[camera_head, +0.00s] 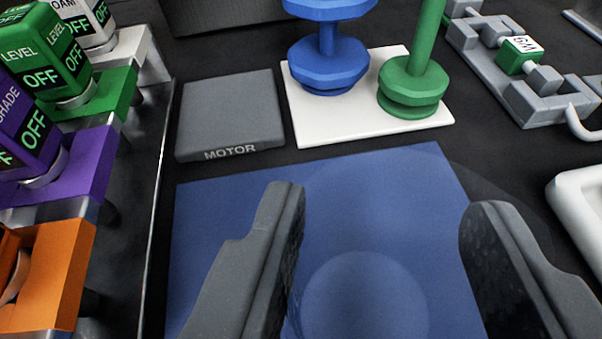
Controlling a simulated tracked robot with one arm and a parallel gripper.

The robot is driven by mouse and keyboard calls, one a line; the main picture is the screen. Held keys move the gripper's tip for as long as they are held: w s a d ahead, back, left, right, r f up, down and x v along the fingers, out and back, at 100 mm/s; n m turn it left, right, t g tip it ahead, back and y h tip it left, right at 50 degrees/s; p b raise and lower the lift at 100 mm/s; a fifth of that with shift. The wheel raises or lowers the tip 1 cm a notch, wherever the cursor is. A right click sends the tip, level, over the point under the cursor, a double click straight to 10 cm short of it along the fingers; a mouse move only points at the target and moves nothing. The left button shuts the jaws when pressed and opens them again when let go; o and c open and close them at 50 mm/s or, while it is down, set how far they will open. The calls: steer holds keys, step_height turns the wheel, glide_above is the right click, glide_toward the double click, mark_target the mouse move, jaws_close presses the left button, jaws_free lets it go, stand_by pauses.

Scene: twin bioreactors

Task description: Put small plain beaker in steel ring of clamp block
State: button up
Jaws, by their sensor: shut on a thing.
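My gripper (385,200) has its two dark fingers wide apart, on either side of a clear, nearly invisible round vessel. This looks like the small plain beaker (365,295), seen from above. Its faint round base and a wide pale rim arc show between the fingers, over a blue mat (215,235). The gripper is shut on it. Whether the beaker touches the mat, I cannot tell. I cannot make out the steel ring of the clamp block for certain.
A grey MOTOR pad (230,115) and a white plate (325,125) with blue (328,65) and green (410,85) spools lie ahead. OFF-marked blocks line a rack at left, including a purple one (75,165). A grey frame (540,105) and white tray (560,195) are right.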

mark_target(348, 252)
steer(key=shift+w+a, duration=0.15)
steer(key=shift+w, duration=0.55)
step_height(348, 252, down, 4)
steer(key=shift+r+b, duration=0.15)
steer(key=shift+b, duration=0.2)
steer(key=shift+r, duration=0.1)
steer(key=o, duration=1)
steer(key=p+v, duration=0.1)
steer(key=v, duration=1.1)
steer(key=shift+r, duration=0.1)
